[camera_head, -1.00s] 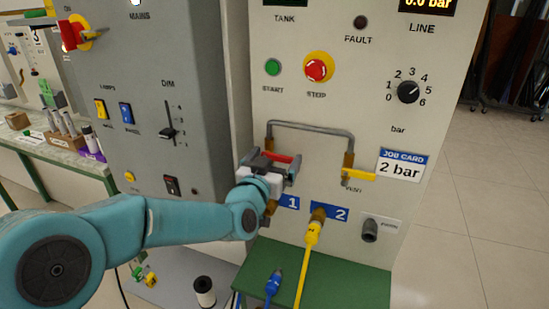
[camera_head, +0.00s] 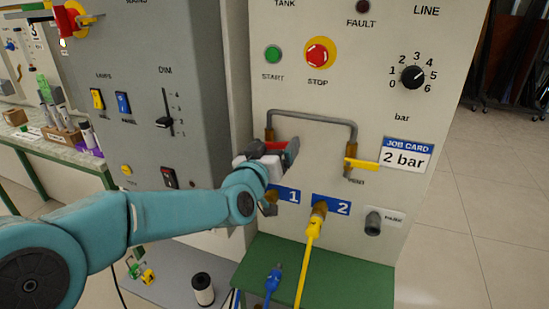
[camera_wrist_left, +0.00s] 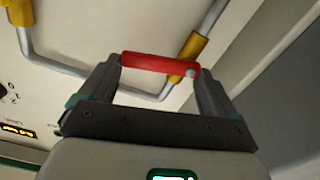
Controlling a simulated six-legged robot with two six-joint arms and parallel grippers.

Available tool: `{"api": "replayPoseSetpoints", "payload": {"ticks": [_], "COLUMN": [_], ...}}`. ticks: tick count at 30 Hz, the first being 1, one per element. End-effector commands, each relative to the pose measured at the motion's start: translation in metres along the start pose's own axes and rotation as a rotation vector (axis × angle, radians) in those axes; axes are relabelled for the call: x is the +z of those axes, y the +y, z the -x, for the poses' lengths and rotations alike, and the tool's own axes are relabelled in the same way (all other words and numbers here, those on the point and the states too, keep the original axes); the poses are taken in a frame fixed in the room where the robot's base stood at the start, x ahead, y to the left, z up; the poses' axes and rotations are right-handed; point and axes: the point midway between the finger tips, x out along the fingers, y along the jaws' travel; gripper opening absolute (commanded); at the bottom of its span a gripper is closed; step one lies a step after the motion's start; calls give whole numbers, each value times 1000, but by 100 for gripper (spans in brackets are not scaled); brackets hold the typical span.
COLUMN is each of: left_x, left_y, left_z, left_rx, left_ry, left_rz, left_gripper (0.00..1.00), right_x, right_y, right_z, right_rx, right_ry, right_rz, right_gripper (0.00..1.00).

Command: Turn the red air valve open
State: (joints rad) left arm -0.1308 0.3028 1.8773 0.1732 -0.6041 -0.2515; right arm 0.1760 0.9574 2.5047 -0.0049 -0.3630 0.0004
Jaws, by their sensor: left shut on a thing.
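The red air valve's lever (camera_wrist_left: 158,63) lies between the two fingers of my left gripper (camera_wrist_left: 160,80) in the left wrist view. In the head view the red lever (camera_head: 277,145) shows only as a small strip, mostly hidden by my left gripper (camera_head: 278,152). The gripper is shut on the lever, in front of the grey pipe loop (camera_head: 312,117) on the pale panel. The lever looks roughly level along the panel in the head view. The brass fitting behind it is mostly hidden. My right gripper is not in view.
A yellow vent lever (camera_head: 362,164) sits to the right on the same panel. Below are the port 2 connector with a yellow hose (camera_head: 310,245), and a blue plug (camera_head: 273,280) by the green shelf (camera_head: 345,275). The red stop button (camera_head: 318,54) and dial (camera_head: 413,77) are above.

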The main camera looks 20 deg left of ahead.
Motion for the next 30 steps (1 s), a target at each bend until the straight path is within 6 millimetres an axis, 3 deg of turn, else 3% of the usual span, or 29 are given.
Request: {"api": "replayPoseSetpoints", "payload": {"ticks": [1,9,30], "left_x": [4,-4,-20], "left_y": [-2,-5,-22], "left_z": [0,0,0], "left_rx": [1,1,1], "left_ry": [4,3,1], "left_rz": [43,302,962], "left_gripper": [36,36,36], "right_x": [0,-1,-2], "right_y": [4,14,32], "right_z": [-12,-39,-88], "right_rx": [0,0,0], "right_ry": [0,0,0], "right_rz": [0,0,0], "right_gripper": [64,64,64]}}
